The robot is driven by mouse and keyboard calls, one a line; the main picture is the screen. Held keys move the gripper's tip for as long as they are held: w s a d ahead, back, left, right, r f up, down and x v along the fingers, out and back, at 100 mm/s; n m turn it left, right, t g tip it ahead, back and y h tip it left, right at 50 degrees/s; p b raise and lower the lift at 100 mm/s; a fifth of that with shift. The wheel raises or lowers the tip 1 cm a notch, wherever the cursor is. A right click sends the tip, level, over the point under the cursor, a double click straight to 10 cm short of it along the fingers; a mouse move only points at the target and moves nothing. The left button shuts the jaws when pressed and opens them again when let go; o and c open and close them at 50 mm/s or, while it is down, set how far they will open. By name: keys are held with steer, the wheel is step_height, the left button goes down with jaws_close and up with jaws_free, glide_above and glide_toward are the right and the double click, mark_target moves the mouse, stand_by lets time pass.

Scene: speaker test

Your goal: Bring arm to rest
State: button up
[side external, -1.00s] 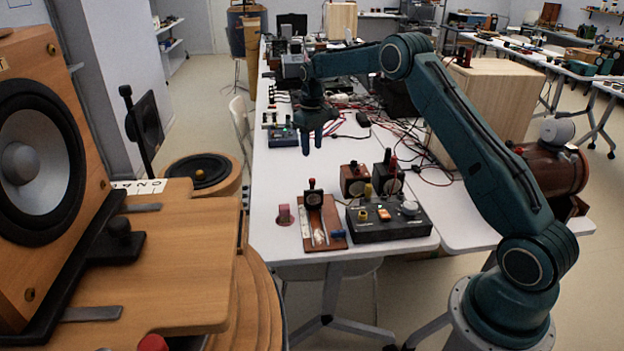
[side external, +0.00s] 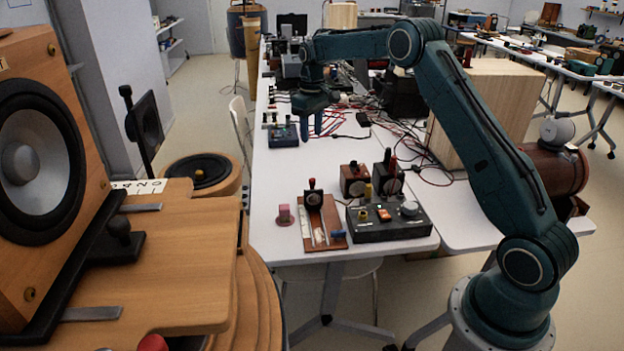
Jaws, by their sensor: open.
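My gripper (side external: 311,128) points down over the white table (side external: 275,180), above its middle part. Its two fingers are apart, with nothing between them. It hangs clear of the table, just right of a small dark blue box (side external: 283,136). My teal arm is raised, its elbow high at the upper middle of the view, with the forearm running left to the gripper.
A black control box (side external: 388,222) and a wooden board with a knob (side external: 323,220) sit at the table's front. Red and black cables (side external: 400,140) and a wooden cabinet (side external: 490,100) lie right. A large speaker (side external: 45,160) fills the left.

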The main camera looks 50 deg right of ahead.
steer(key=s+a+r+t, duration=0.3)
steer(key=s+a+r, duration=1)
steer(key=s+r, duration=0.3)
steer(key=s+a+f+t, duration=0.1)
steer(key=s+a, duration=0.2)
steer(key=s, duration=0.8)
steer(key=s+a+f+t, duration=0.1)
steer(key=s+a+f, duration=0.1)
steer(key=s, duration=0.9)
steer(key=shift+s+a+f, duration=0.15)
steer(key=shift+a, duration=0.75)
